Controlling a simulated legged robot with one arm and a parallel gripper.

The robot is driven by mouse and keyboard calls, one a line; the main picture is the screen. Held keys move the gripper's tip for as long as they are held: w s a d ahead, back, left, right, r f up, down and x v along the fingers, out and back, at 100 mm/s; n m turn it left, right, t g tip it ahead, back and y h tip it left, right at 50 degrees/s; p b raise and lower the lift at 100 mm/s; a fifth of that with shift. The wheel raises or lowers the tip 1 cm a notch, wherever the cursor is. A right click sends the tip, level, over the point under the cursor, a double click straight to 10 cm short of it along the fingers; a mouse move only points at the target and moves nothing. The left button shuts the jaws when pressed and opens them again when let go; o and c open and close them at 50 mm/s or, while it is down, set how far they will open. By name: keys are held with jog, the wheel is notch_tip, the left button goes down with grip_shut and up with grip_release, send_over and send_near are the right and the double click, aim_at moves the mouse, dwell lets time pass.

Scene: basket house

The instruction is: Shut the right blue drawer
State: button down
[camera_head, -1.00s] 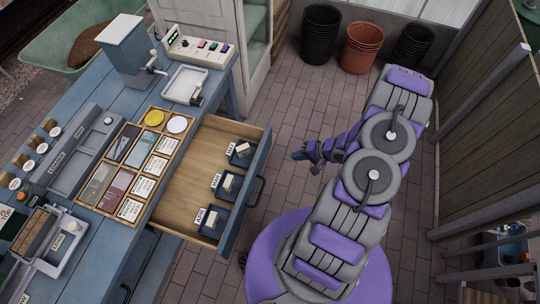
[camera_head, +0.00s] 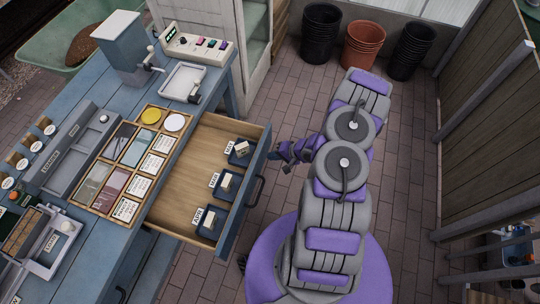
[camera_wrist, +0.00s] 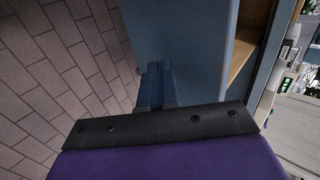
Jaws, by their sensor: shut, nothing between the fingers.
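The right blue drawer (camera_head: 262,165) stands pulled out from the blue workbench in the head view. Its wooden inside holds several small dark blue labelled boxes, and a dark handle (camera_head: 256,191) is on its front. My gripper (camera_head: 271,157) is at the drawer's front panel, near its far end. In the wrist view the shut, empty gripper (camera_wrist: 154,85) points at the blue drawer front (camera_wrist: 185,50), which fills the middle. It looks very close to the panel; I cannot tell whether it touches. The drawer's wooden inside (camera_wrist: 250,40) shows at the right.
The workbench top (camera_head: 75,240) carries a tray of labelled samples, a metal balance and a control box (camera_head: 198,48). Several pots (camera_head: 362,45) stand by the back wall. A wooden wall (camera_head: 490,90) is on the right.

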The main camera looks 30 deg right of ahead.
jog(key=shift+w+a, duration=0.55)
jog(key=shift+a, duration=0.05)
jog(key=shift+w+a+r, duration=0.1)
jog(key=shift+w+a, duration=0.15)
jog(key=shift+a, duration=0.05)
jog(key=w+a+p, duration=0.4)
jog(key=w+a, duration=1.7)
jog(key=shift+a, duration=0.2)
jog(key=shift+w+a, duration=0.2)
jog(key=shift+w, duration=0.25)
jog(key=shift+d+r, duration=0.1)
jog(key=shift+w+a, duration=0.1)
jog(key=shift+a, duration=0.1)
jog(key=shift+r, duration=0.1)
